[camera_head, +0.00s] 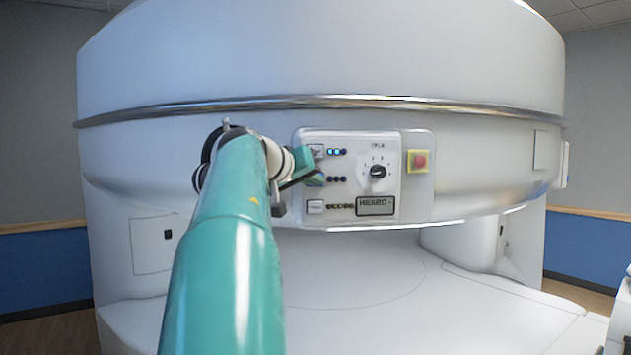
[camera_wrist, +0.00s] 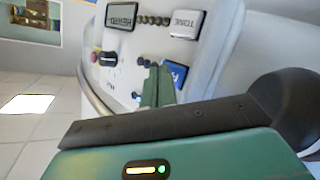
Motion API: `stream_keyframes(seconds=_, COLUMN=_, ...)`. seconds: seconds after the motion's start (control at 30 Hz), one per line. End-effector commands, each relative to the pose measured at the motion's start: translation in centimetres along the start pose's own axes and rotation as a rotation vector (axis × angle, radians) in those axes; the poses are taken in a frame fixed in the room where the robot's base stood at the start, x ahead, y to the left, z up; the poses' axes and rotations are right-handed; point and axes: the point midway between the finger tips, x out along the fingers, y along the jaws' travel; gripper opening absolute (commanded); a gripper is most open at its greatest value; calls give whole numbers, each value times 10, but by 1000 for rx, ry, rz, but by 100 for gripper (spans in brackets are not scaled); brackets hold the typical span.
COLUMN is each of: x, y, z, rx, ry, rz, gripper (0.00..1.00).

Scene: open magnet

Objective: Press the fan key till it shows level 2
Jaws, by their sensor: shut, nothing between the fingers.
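The control panel (camera_head: 392,190) is on the white magnet housing. In the wrist view a blue key (camera_wrist: 174,70) has a partly covered label that seems to start with F. The row of small lamps (camera_wrist: 146,64) beside it looks dark; this middle row (camera_head: 337,179) looks dark in the head view too. My gripper (camera_wrist: 158,76) is shut and empty, its green fingertips at the blue key, covering part of it; whether they touch cannot be told. In the head view my gripper (camera_head: 317,170) hides most of the middle key.
The upper lamp row (camera_head: 336,152) has two blue lamps lit, beside a partly hidden key (camera_head: 316,151). A TONE key (camera_wrist: 187,24), a display (camera_head: 375,206), a dial (camera_head: 377,172) and a red button (camera_head: 419,161) on yellow share the panel. The magnet's table (camera_head: 450,305) lies below.

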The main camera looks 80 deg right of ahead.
Motion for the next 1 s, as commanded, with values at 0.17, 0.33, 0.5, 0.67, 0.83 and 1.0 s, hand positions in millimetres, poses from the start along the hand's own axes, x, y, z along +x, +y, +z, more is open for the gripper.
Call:
stream_keyframes(seconds=0.17, x=2, y=-1, z=-1, rx=0, ry=0, rz=0, gripper=0)
stream_keyframes(seconds=0.33, x=3, y=-2, z=-2, rx=0, ry=0, rz=-1, gripper=0)
stream_keyframes(seconds=0.5, x=4, y=-4, z=-3, rx=-1, ry=-1, rz=-1, gripper=0)
stream_keyframes(seconds=0.67, x=5, y=-4, z=-3, rx=-1, ry=-1, rz=-1, gripper=0)
stream_keyframes(seconds=0.83, x=4, y=-4, z=-3, rx=-1, ry=0, rz=-1, gripper=0)
stream_keyframes(seconds=1.0, x=-1, y=0, z=0, rx=0, ry=1, rz=-1, gripper=0)
